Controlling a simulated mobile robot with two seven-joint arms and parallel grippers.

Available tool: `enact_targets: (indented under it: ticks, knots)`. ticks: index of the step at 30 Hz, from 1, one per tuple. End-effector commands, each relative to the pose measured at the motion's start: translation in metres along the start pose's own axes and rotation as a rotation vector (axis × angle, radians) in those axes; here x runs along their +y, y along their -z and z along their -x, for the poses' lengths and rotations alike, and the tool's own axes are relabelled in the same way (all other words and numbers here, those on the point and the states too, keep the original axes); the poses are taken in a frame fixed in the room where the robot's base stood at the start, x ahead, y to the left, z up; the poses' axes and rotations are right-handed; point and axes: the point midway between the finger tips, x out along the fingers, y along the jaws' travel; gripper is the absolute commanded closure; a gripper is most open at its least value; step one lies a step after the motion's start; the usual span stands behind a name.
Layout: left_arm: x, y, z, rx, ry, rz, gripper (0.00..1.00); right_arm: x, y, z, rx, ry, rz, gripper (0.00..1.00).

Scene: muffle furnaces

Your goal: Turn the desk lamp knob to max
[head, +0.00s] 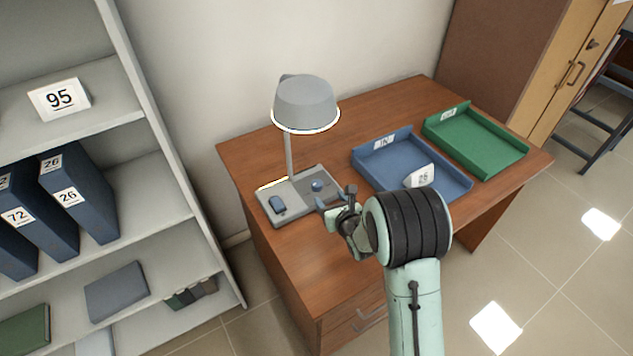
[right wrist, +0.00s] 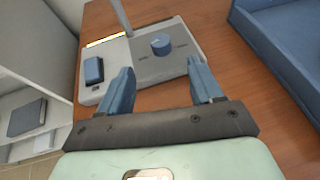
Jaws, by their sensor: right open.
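A grey desk lamp (head: 306,103) stands at the left end of the wooden desk. Its flat base (head: 297,207) carries a round blue knob (head: 317,185) and a blue rocker-like block (head: 277,205). In the right wrist view the knob (right wrist: 161,46) sits on a dark panel, beyond and between my fingertips, and the block (right wrist: 93,71) is at the left. My right gripper (head: 326,207) is open and empty at the base's front right edge; it also shows in the right wrist view (right wrist: 161,80). The fingers are apart from the knob. My left gripper is not in view.
A blue tray (head: 366,161) with a white card stands right of the lamp, close to my right gripper. A green tray (head: 490,161) is farther right. A shelf with binders (head: 150,140) stands left. The desk front (head: 300,250) is clear.

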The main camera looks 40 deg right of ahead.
Motion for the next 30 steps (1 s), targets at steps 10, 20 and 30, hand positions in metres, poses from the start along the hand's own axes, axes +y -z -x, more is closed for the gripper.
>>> enact_targets:
  ticks: [10,20,30]
  knots:
    - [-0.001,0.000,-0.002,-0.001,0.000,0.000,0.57,-0.001,0.001,-0.074,0.002,0.001,0.001,0.35]
    - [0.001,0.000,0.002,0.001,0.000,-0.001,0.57,0.000,0.001,-0.113,0.001,0.000,-0.002,0.35]
    - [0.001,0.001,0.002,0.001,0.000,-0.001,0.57,0.000,0.001,-0.116,0.002,-0.001,-0.003,0.35]
